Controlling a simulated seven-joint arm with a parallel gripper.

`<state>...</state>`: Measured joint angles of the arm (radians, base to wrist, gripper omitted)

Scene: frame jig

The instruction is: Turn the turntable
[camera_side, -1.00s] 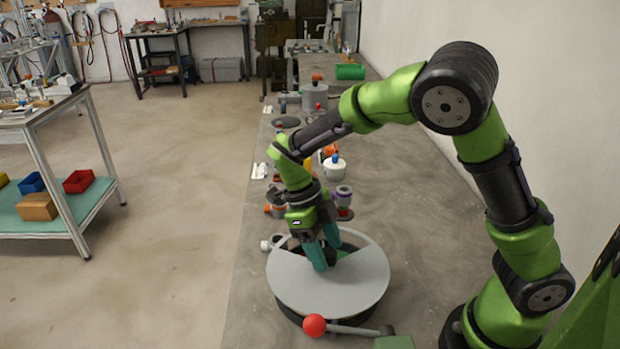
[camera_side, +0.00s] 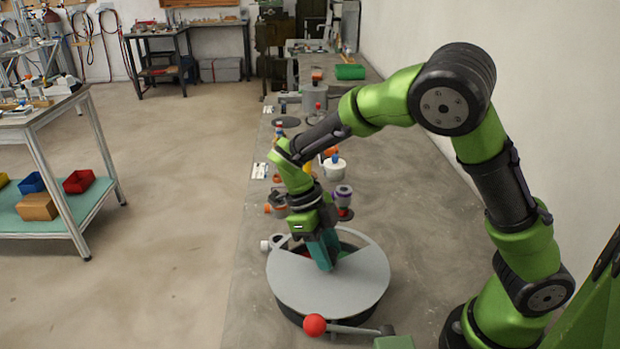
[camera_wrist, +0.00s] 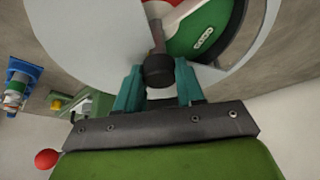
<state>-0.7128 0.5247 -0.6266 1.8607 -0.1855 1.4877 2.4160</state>
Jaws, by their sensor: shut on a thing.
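The turntable (camera_side: 330,294) is a round grey disc on a dark base on the bench, with an open sector at its far side. In the wrist view its grey top (camera_wrist: 90,50) shows, and through the opening a green and red surface (camera_wrist: 207,32) with a small label. My gripper (camera_side: 324,266), with teal fingers, reaches down at the edge of that opening. In the wrist view my gripper (camera_wrist: 158,90) is shut on a dark round knob (camera_wrist: 159,70) that joins a brownish bar. The side view hides the knob behind the fingers.
A lever with a red ball (camera_side: 315,325) stands at the turntable's near edge; the ball also shows in the wrist view (camera_wrist: 47,159). Several small fixtures, including a white pot (camera_side: 334,168), line the bench beyond. The bench to the right (camera_side: 420,240) is clear.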

